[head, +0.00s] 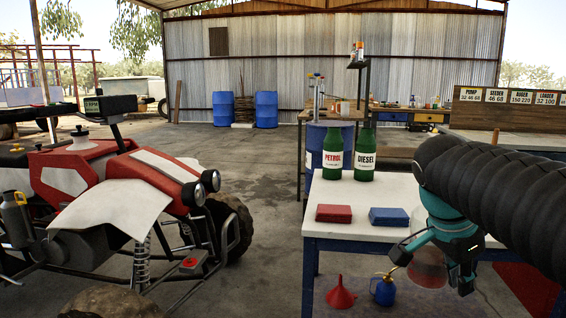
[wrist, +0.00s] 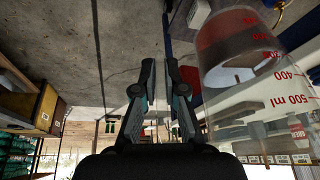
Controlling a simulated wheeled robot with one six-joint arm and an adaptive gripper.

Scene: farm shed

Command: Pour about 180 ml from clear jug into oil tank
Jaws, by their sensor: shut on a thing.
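The clear jug (head: 430,270) is at the right of the head view, partly hidden by my teal gripper (head: 432,262). In the wrist view the jug (wrist: 270,95) fills the right side, with red marks including 400 and 500 ml and reddish liquid inside. My gripper (wrist: 160,65) is shut on the jug; the exact contact is not clear. A grey tank with a yellow cap (head: 15,218) is on the red and white vehicle (head: 100,180) at the left edge; I cannot tell for sure that it is the oil tank.
A white-topped table (head: 365,210) holds a petrol bottle (head: 333,155), a diesel bottle (head: 365,155), a red block (head: 334,213) and a blue block (head: 389,217). A red funnel (head: 340,294) and a blue oil can (head: 384,290) are lower down. Floor (head: 265,185) between vehicle and table is clear.

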